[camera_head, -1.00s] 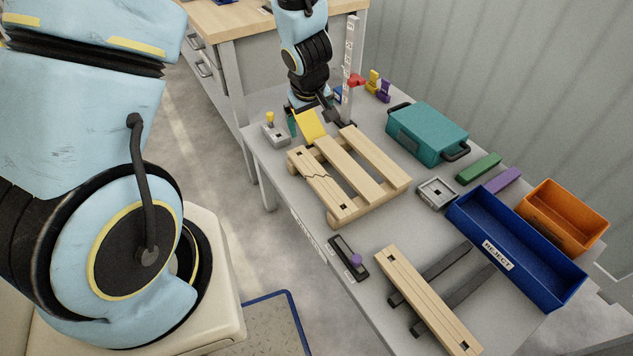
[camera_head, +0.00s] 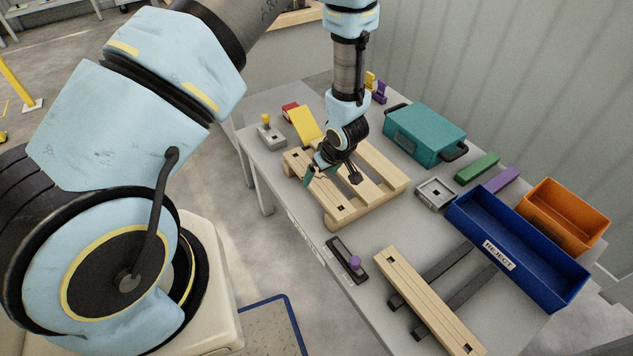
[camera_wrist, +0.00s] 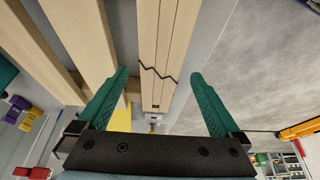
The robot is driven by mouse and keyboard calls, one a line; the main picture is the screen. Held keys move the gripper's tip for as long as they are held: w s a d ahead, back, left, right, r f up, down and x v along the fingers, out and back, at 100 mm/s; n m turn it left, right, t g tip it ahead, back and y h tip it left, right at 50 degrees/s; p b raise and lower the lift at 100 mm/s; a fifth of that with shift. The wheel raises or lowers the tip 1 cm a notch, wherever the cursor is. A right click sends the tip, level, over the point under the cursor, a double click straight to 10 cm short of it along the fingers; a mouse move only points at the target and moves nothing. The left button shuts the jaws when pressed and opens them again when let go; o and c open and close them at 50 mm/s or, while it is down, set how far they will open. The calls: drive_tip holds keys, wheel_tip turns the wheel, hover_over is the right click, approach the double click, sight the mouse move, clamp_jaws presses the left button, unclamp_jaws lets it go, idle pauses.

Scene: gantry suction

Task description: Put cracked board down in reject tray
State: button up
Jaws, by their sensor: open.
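The cracked board (camera_wrist: 162,40) is a pale wooden slat with a dark zigzag crack across it. It lies on the left side of the wooden pallet (camera_head: 384,172) on the bench. My gripper (camera_head: 330,180) is over that board, near the crack, and partly hides it in the head view. In the wrist view my gripper (camera_wrist: 155,85) is open, with a green finger on each side of the board and the board between them. I cannot tell whether the fingers touch it.
Another wooden board (camera_head: 425,300) lies across two dark rails (camera_head: 440,270) at the front.

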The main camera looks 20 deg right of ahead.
sight(317, 180)
drive_tip(key=x, duration=0.3)
drive_tip(key=shift+w+a+f, duration=0.1)
drive_tip(key=shift+w+f, duration=0.1)
drive_tip(key=c, duration=1.4)
